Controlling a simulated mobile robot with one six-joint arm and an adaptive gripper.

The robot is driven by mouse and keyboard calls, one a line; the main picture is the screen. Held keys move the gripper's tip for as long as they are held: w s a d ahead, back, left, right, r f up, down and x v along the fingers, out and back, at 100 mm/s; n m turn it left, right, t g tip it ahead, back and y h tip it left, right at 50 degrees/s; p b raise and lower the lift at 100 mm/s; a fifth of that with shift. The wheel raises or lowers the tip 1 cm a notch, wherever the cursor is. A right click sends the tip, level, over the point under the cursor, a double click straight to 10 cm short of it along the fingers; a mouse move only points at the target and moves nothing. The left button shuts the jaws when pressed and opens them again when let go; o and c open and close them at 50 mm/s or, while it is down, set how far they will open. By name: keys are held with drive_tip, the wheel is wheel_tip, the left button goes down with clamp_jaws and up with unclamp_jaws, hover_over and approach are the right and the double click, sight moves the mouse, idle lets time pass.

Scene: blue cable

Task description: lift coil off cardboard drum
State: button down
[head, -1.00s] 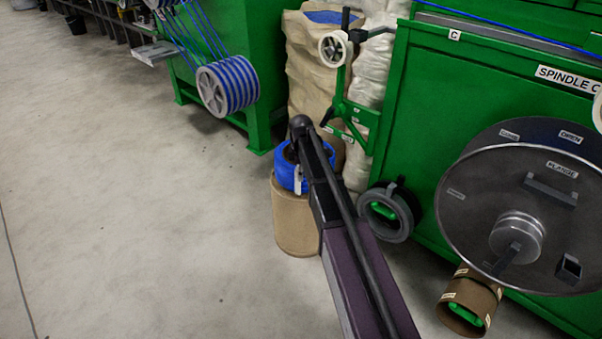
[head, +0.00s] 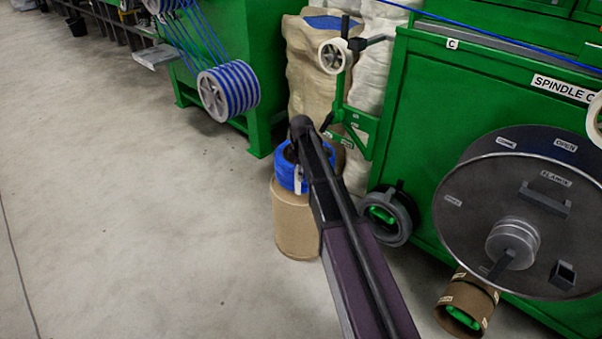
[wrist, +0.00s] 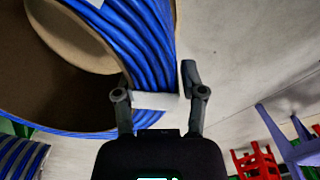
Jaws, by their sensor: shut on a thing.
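The blue cable coil (head: 287,172) is at the top of the tan cardboard drum (head: 296,230) in the head view, partly behind my arm. Whether it still touches the drum I cannot tell. In the wrist view the coil's blue strands (wrist: 152,45) curve across the upper left, with a tan cardboard-like surface inside the loop. My gripper (wrist: 158,80) is shut on the coil's side, one finger inside the loop and one outside. A pale tag or band (wrist: 155,101) shows between the fingers. In the head view the fingers are hidden behind my arm.
A green spindle cabinet (head: 425,120) with a large grey flange disc (head: 480,205) stands right. A dark ring (head: 390,217) and a cardboard tube (head: 463,306) are near its base. Sacks (head: 313,80) stand behind the drum. The floor (head: 130,200) at left is clear.

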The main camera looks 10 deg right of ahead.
drive_tip(key=shift+r+p, duration=1.15)
drive_tip(key=shift+r, duration=0.1)
